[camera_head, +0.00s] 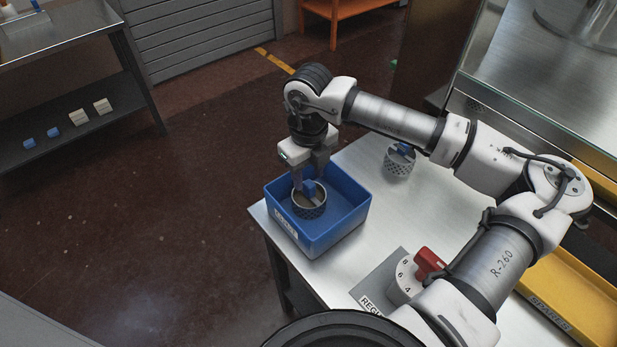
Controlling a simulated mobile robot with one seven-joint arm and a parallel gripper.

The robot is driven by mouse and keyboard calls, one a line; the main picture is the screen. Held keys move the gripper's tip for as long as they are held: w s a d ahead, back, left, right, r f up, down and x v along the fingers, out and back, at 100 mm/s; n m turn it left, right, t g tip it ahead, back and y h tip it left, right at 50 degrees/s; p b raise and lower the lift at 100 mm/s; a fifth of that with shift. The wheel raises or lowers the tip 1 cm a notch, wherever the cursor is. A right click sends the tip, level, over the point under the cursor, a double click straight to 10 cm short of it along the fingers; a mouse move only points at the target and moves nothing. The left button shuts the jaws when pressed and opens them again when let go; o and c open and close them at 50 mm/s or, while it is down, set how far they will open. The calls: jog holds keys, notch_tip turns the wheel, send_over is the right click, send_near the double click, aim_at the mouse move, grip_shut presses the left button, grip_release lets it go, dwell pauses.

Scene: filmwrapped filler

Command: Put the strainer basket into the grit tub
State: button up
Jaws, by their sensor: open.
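The blue open tub (345,228) stands on the steel table near its left edge, with a white label on its front wall too small to read surely. A round perforated metal strainer basket (311,209) with a blue grip on top sits inside the tub, toward its left side. It looks upright. My gripper (309,181) points down into the tub, its open fingers around or just beside the blue grip; contact cannot be told. A second, similar perforated basket (398,164) with a blue grip stands on the table behind and right of the tub, partly under my arm.
A red knob (429,262) on a white numbered dial stands on a grey plate at the table's front. A yellow tray (570,300) lies at the right. The table (352,262) is bare between tub and dial. A shelf unit (75,125) stands far left.

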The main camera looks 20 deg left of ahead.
notch_tip(320, 180, up, 10)
jog(key=b, duration=0.1)
jog(key=shift+b, duration=0.35)
dwell(1.1)
